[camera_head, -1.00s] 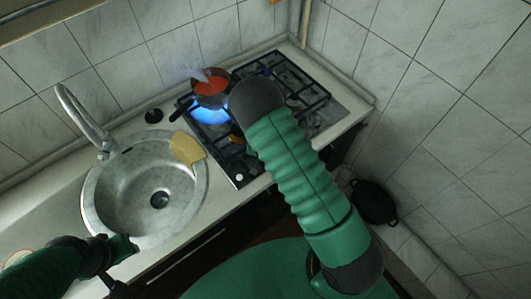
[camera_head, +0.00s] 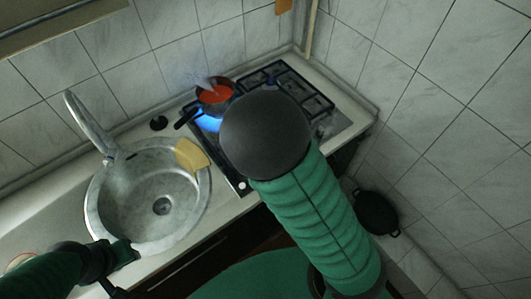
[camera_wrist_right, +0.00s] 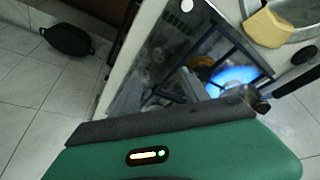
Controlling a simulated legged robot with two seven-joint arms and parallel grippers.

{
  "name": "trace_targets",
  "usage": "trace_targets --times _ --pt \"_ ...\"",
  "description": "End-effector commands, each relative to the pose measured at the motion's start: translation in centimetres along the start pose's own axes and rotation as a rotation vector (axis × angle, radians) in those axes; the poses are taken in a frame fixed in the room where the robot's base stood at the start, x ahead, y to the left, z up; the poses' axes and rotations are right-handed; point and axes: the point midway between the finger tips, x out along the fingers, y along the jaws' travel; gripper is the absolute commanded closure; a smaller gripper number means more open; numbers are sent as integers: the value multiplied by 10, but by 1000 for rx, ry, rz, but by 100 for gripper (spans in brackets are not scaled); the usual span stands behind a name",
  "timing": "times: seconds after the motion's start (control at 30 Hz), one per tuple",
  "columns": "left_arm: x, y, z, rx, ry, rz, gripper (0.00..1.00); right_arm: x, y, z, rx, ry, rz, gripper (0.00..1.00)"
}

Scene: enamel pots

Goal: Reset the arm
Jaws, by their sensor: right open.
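My right arm (camera_head: 318,218) comes in from the bottom right, its dark rounded joint (camera_head: 265,135) raised over the front of the stove. Its gripper is hidden behind that joint in the head view. In the right wrist view the green housing and dark edge of my right gripper (camera_wrist_right: 165,120) show in front of the stove; it is open, with nothing seen in it. My left gripper (camera_head: 125,252) is at the front left rim of the sink; its fingers are too dark to read.
A yellow sponge or cloth (camera_head: 191,154) lies on the rim of the sink (camera_head: 150,190). A black pan (camera_head: 376,212) is low at right by the tiled wall.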

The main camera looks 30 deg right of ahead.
Motion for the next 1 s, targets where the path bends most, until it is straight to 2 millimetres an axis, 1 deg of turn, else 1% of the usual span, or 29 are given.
trace_targets --times 0.37,0.43,0.47,0.57,0.6,0.7,0.8,0.83,0.9,1.0 --pt "0 0 0 0 0 0 64 0 0 0 0 1 0 47" --pt "3 0 1 0 0 0 64 1 1 4 -6 -8 -5 47" --pt "7 0 2 0 0 0 64 2 1 9 -17 -22 -12 47" --pt "30 0 7 0 0 0 64 4 0 46 -128 -107 -79 47" --pt "41 0 10 0 -1 0 64 0 0 64 -203 -139 -117 47" --pt "62 0 15 0 -1 0 64 -16 4 98 -423 -169 -192 47" --pt "72 0 17 0 -1 0 64 -28 14 116 -597 -158 -216 47" --pt "73 0 18 0 -1 0 64 -31 15 118 -630 -153 -218 47" --pt "72 0 17 0 -1 0 64 -35 18 121 -673 -150 -217 47" --pt "70 0 16 0 0 0 64 -37 17 120 -680 -152 -216 47"
